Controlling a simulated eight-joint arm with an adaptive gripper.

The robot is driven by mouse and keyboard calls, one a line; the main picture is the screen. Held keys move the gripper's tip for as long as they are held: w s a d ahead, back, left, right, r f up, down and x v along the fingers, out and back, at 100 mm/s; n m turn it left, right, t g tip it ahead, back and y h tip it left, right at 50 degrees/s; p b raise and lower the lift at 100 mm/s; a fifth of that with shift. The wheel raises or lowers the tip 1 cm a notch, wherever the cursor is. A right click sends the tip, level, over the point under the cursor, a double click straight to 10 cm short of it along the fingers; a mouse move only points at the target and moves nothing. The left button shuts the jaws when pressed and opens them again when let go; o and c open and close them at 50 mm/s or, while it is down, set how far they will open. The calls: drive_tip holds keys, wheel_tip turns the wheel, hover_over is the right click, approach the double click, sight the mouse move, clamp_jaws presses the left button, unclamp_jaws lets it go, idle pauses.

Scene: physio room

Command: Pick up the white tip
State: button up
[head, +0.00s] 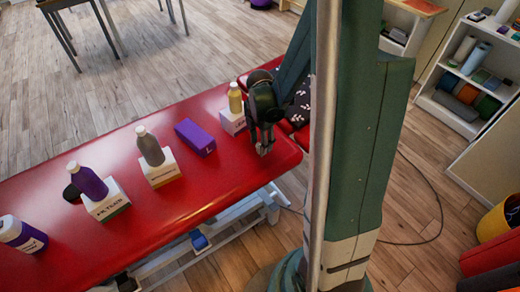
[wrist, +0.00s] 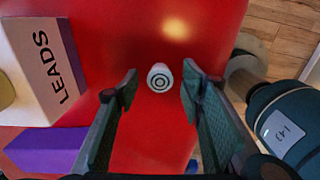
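The white tip (wrist: 159,77) is a small, round, pale piece with dark rings on its end, seen from above in the wrist view. It stands on the red couch top (wrist: 130,32). My gripper (wrist: 160,84) is open, with one finger on each side of the tip and a gap to both. In the head view my gripper (head: 264,149) points down close to the couch top (head: 235,175) near its right end. The tip cannot be made out there, as the fingers cover that spot.
A LEADS box (wrist: 42,60) and a purple box (wrist: 45,150) lie left of the fingers in the wrist view.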

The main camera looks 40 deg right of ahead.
drive_tip(key=shift+f, duration=0.9)
drive_tip(key=shift+c, duration=0.3)
drive_tip(key=c, duration=0.8)
